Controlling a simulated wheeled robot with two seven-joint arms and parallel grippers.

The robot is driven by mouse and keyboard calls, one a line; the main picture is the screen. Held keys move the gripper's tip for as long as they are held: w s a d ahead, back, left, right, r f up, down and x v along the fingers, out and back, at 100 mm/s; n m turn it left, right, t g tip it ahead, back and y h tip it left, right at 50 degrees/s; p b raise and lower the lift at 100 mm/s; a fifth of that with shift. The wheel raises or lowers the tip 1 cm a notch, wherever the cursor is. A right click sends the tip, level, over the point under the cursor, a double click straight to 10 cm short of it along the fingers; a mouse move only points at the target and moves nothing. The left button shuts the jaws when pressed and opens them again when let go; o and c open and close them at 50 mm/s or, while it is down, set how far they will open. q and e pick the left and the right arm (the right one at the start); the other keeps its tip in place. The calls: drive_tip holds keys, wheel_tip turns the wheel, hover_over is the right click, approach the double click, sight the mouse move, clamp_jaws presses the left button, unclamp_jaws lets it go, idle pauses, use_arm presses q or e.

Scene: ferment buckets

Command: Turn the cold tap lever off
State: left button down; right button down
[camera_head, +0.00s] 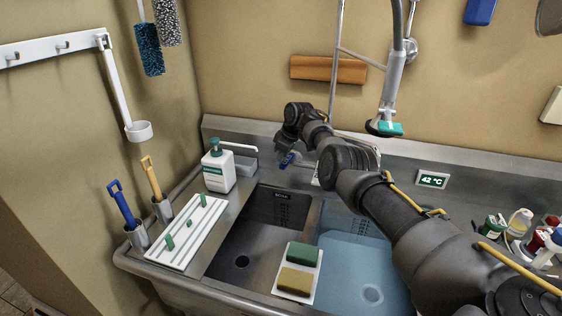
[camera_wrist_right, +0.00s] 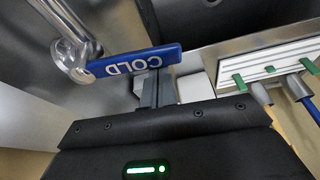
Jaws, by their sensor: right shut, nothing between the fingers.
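The cold tap lever is a blue bar marked COLD, large in the right wrist view (camera_wrist_right: 133,61), joined at its left end to a chrome tap body (camera_wrist_right: 78,62). My right arm reaches in from the lower right. In the wrist view the closed right fingers (camera_wrist_right: 157,88) are empty and lie close by the lever's right part; I cannot tell whether they touch it. My left gripper is not in view.
A soap bottle (camera_head: 218,170) and a white pegged rack (camera_head: 196,235) stand left of the sink. Sponges (camera_head: 303,254) sit on the divider. The right basin (camera_head: 350,275) holds bluish water. A spray hose (camera_head: 394,75) hangs above. A display (camera_head: 432,180) reads 42 °C.

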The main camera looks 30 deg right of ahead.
drive_tip(key=shift+s+d+r+n, duration=0.1)
drive_tip(key=shift+s+d+n, duration=0.1)
drive_tip(key=shift+n, duration=0.1)
drive_tip(key=shift+s+d+n, duration=0.2)
drive_tip(key=shift+s+n, duration=0.1)
drive_tip(key=shift+n, duration=0.1)
